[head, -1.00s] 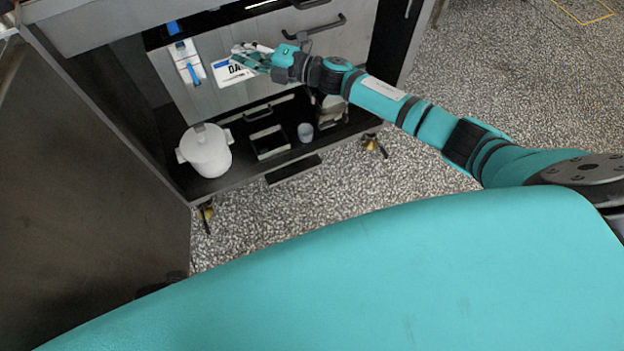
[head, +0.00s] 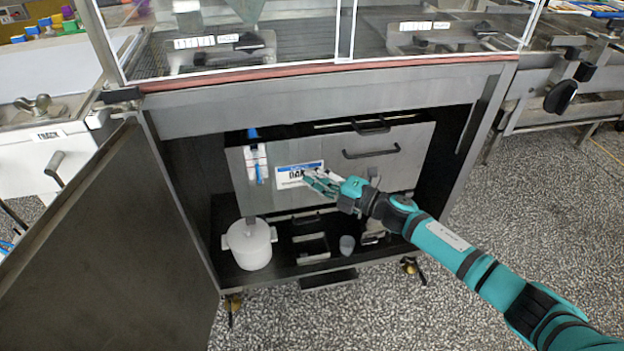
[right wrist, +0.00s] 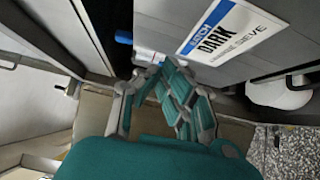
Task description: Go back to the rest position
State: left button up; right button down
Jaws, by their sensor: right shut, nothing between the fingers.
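My right gripper (head: 328,186) is shut and empty. In the head view it is just in front of the grey drawer panel (head: 395,165) inside the open cabinet, at the lower right of the white and blue label reading DARK (head: 290,175). In the right wrist view the gripper's fingers (right wrist: 178,95) lie together below the label (right wrist: 222,32); I cannot tell whether they touch the panel. My right arm reaches in from the lower right. My left gripper is not in view.
An open cabinet door (head: 110,240) stands at the left. A white lidded pot (head: 250,245), a black tray (head: 310,247) and a small grey cup (head: 347,244) sit on the black bottom shelf. A glass enclosure (head: 300,30) is above. Speckled floor (head: 480,200) is clear at the right.

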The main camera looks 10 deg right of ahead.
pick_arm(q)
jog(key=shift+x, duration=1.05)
pick_arm(e)
jog(key=v, duration=0.8)
jog(key=shift+w+d+f, duration=0.15)
jog(key=shift+w+f, duration=0.1)
jog(key=shift+f, duration=0.1)
